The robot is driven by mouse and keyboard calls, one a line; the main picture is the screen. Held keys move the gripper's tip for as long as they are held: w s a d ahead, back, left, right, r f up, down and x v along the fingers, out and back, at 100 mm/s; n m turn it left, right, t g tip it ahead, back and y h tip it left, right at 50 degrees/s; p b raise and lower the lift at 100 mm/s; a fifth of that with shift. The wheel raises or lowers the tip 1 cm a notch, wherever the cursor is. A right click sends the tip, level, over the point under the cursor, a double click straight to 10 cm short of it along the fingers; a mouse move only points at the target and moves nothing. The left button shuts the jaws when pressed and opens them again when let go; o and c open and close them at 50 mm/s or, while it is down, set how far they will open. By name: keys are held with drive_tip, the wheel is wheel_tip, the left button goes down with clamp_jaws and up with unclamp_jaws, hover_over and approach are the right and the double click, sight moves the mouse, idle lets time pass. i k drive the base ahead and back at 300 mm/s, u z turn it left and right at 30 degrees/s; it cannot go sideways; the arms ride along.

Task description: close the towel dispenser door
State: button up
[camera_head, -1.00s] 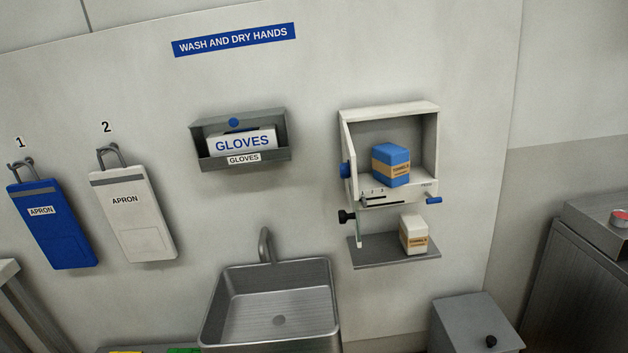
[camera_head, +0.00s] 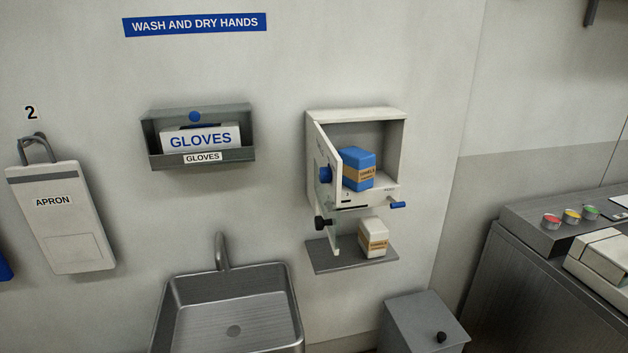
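The towel dispenser (camera_head: 398,150) is a white box on the wall, right of centre. Its door (camera_head: 328,150) is hinged on the left and stands open, swung out toward me. A blue towel pack (camera_head: 358,168) is inside the box. A small blue lever (camera_head: 398,205) sticks out at the lower right of the box. My gripper is not in view.
A grey shelf (camera_head: 330,262) below the dispenser holds a white towel pack (camera_head: 373,237). A black knob (camera_head: 321,223) sits beside it. A steel sink (camera_head: 180,310) is lower left, a glove holder (camera_head: 160,158) left. A lidded grey bin (camera_head: 415,315) stands below right.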

sight(324, 153)
drive_tip(key=u, duration=0.05)
drive_tip(key=i, duration=1)
drive_tip(key=z, duration=0.05)
